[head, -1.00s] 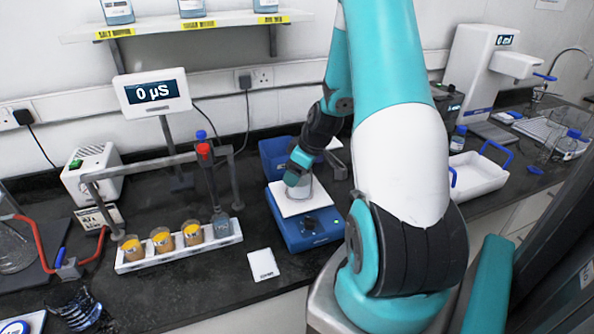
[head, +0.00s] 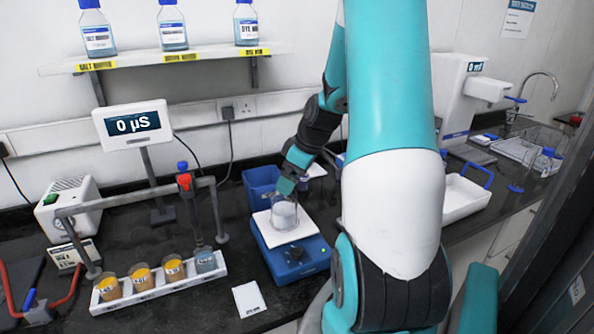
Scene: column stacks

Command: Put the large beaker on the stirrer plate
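The large beaker (head: 284,217) is clear glass with pale contents. It appears upright on the white top of the blue stirrer plate (head: 290,258), though I cannot see its base clearly enough to rule out a small gap. My gripper (head: 286,188) is at the beaker's rim, coming from above and behind. The fingers are small and partly merged with the rim, so I cannot tell whether they grip it or stand open.
A white rack (head: 160,286) with small cups, under a grey frame with a red-topped probe (head: 185,185), stands to the left. A blue bin (head: 261,186) is behind the plate. A white card (head: 249,298) lies in front. A white tray (head: 464,199) is to the right.

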